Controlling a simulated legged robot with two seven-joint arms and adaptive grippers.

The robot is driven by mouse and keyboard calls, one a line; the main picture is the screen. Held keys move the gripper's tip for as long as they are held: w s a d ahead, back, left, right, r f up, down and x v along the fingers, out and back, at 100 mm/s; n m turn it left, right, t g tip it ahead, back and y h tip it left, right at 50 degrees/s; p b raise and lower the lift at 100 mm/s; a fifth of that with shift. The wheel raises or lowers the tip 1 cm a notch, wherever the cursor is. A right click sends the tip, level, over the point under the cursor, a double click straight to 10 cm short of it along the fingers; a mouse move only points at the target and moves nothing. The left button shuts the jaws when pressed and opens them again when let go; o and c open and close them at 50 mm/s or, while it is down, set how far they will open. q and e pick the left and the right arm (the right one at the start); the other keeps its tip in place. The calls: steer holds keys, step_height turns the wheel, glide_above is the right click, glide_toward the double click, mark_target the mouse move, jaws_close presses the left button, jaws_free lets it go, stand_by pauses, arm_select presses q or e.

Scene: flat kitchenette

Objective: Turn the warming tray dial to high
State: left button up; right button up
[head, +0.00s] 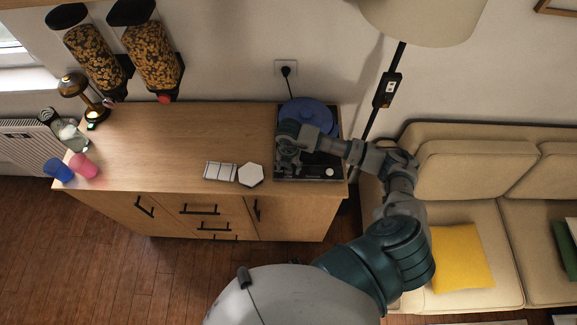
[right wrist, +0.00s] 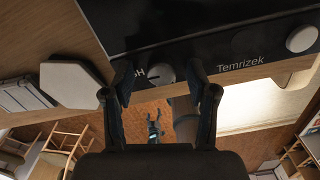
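The warming tray (head: 318,174) is a flat black unit at the right end of the wooden counter. Its front panel (right wrist: 225,45) shows "Temrizek" in the right wrist view. A second pale knob (right wrist: 302,39) is at the right. My right gripper (right wrist: 158,72) is open, one finger on each side of the left dial in the picture; contact is not clear. A small dark forked shape (right wrist: 153,127) over the floor may be my left gripper; I cannot be sure.
A blue lidded pot (head: 305,112) stands on the back of the tray. A white hexagonal piece (head: 251,175) and a pale segmented block (head: 220,172) lie left of the tray. A lamp pole (head: 372,115) and sofa (head: 470,165) stand to the right. The counter's middle is clear.

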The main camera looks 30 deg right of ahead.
step_height(320, 180, up, 12)
stand_by(0.6)
steer(key=shift+f, duration=0.1)
